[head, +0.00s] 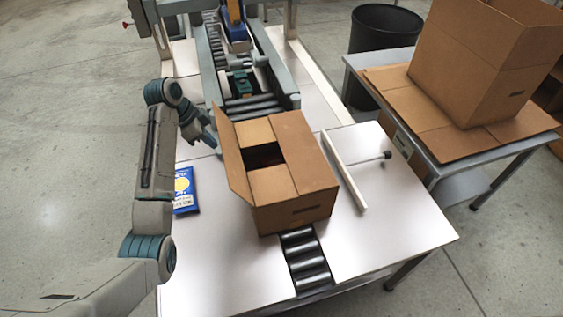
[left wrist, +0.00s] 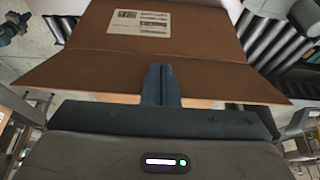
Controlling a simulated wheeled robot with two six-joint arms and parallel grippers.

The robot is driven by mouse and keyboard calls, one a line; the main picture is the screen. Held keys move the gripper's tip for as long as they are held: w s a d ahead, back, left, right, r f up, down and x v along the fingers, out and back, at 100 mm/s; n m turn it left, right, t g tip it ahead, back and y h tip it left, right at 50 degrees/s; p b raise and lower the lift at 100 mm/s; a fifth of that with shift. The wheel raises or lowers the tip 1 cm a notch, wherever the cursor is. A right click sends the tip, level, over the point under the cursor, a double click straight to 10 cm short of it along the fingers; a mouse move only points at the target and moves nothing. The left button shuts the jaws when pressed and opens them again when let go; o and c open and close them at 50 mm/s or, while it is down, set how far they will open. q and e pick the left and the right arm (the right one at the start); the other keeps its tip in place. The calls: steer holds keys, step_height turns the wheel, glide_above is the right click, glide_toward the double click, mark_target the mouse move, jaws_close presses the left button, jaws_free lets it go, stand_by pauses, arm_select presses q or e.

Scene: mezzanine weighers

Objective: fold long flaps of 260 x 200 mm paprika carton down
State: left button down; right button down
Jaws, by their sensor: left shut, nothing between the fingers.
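The brown paprika carton (head: 305,213) sits on the rollers in the middle of the bench. Its left long flap (head: 231,152) stands up and leans outward. The right long flap (head: 299,150) lies down over the top. The two short flaps are folded in, with a dark gap between them. My left gripper (head: 212,142) is shut and empty, left of the carton by the far end of the left flap. In the left wrist view its shut fingertips (left wrist: 159,72) overlap the flap (left wrist: 215,82), below a wall with a white label; contact is unclear. My right gripper is not in view.
A blue packet (head: 185,191) lies left of the carton. A white guide bar (head: 344,172) with a black knob stands to its right. A roller machine (head: 275,62) is beyond. A side table at right holds a large open carton (head: 470,70); a black bin (head: 383,30) stands behind.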

mark_target(224, 142)
arm_select(q)
steer(key=shift+w+d+r+p, duration=0.1)
steer(key=shift+w+d+p, duration=0.1)
steer(key=shift+d, duration=0.4)
steer(key=shift+w+d+f+p, duration=0.1)
steer(key=shift+d+p, duration=0.1)
steer(key=shift+d, duration=0.35)
steer(key=shift+w+d+r+p, duration=0.1)
steer(key=shift+w+d+p, duration=0.1)
steer(key=shift+d, duration=0.55)
steer(key=d, duration=0.1)
steer(key=w+d, duration=0.1)
steer(key=d, duration=0.1)
steer(key=d+p, duration=0.1)
steer(key=d, duration=0.1)
steer(key=shift+w+d+r, duration=0.1)
steer(key=shift+w+r, duration=0.15)
steer(key=shift+w+d+f, duration=0.2)
steer(key=shift+d+f, duration=0.05)
steer(key=shift+d, duration=0.45)
steer(key=shift+w+d+f, duration=0.25)
steer(key=shift+d, duration=0.45)
steer(key=shift+w+d+f, duration=0.2)
steer(key=shift+d+f, duration=0.05)
steer(key=shift+d, duration=0.45)
steer(key=shift+f+b, duration=0.1)
steer(key=shift+b, duration=0.2)
